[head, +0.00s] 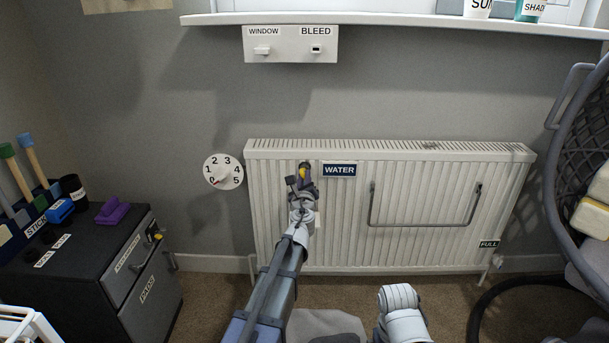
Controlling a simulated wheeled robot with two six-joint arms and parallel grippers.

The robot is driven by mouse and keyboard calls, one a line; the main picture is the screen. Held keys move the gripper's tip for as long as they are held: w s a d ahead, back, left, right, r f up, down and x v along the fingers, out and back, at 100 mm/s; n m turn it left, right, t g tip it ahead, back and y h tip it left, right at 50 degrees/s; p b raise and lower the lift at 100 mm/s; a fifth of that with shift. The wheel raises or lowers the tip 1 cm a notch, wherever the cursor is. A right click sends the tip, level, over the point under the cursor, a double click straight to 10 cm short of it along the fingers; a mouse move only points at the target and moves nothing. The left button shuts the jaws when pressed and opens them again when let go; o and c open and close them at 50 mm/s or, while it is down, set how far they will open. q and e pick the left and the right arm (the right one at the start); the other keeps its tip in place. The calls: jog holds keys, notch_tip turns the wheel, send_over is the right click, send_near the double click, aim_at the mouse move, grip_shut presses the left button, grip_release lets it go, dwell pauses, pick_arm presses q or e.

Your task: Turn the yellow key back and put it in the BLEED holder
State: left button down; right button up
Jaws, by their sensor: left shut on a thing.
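The yellow key (302,171) is a small yellow patch at the upper left of the white radiator (420,215), just left of the WATER label (339,170). My left gripper (303,180) is shut on it, with the arm reaching up from below. The fingers hide most of the key, so its turn angle and its fit on the radiator cannot be told. The BLEED holder (316,49) is a small dark-centred fitting on the white wall plate (290,56) under the sill. No key shows in it. My right gripper is not in view; only part of that arm shows at the bottom.
A WINDOW holder (262,50) shares the plate. A numbered dial (223,172) is on the wall left of the radiator. A towel rail (425,223) sticks out at right. A dark cabinet (95,245) stands left, a hanging chair (585,150) right. Wall between radiator and plate is clear.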

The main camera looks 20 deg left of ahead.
pick_arm(q)
jog(key=n, duration=0.6)
dwell(0.4)
jog(key=n, duration=0.6)
jog(key=shift+v, duration=0.8)
dwell(0.7)
jog(key=shift+v, duration=1.25)
